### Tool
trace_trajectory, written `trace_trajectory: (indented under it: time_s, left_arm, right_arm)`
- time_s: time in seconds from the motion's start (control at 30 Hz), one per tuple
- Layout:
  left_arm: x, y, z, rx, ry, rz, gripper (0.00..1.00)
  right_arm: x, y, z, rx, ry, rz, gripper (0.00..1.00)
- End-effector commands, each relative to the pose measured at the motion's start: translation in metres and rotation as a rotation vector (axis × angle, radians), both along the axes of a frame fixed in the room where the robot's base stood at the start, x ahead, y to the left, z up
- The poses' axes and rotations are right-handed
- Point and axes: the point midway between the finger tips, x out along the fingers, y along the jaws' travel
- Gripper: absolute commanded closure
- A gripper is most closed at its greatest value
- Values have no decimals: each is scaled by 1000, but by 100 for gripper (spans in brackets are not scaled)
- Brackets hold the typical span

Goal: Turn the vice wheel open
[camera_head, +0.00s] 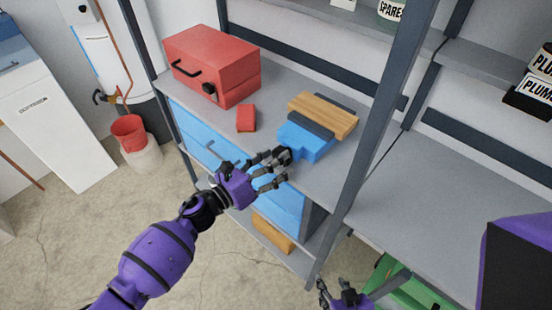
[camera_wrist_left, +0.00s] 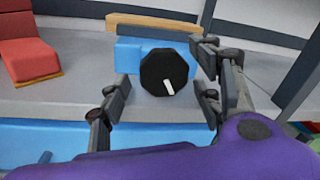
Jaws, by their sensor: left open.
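The blue vice (camera_head: 308,142) sits on the grey shelf with a wooden block (camera_head: 322,112) at its jaws. Its dark wheel (camera_head: 284,155) faces the shelf's front edge and is partly hidden by fingers. In the left wrist view, the wheel (camera_wrist_left: 163,73) is a black many-sided disc with a white mark pointing down and slightly right. My left gripper (camera_head: 268,168) is open in front of the wheel. In the wrist view, its fingers (camera_wrist_left: 163,88) stand on either side of the wheel; I cannot tell whether any finger touches it. My right gripper (camera_head: 336,294) is low at the bottom edge, away from the vice.
A red toolbox (camera_head: 213,65) and a small red block (camera_head: 246,118) stand left of the vice. A dark shelf post (camera_head: 372,135) rises to its right. Blue drawers (camera_head: 290,205) lie below the shelf. The shelf to the right of the post is bare.

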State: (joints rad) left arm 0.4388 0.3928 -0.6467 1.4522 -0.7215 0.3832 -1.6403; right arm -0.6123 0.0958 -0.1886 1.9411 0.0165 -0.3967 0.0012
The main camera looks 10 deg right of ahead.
Motion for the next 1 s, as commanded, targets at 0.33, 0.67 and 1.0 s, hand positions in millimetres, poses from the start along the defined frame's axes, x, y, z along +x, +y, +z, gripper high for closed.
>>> trace_trajectory:
  time_s: [0.33, 0.67, 1.0]
  left_arm:
    - [5, -9, -1, -1, 3, 1, 41]
    - [6, -9, -1, -1, 3, 2, 76]
    - [5, -8, -5, -114, 149, 3, 84]
  right_arm:
    - [3, 4, 1, 7, -4, 0, 60]
    - [4, 4, 1, 7, -4, 0, 60]
    - [-4, 3, -10, 4, 15, 0, 60]
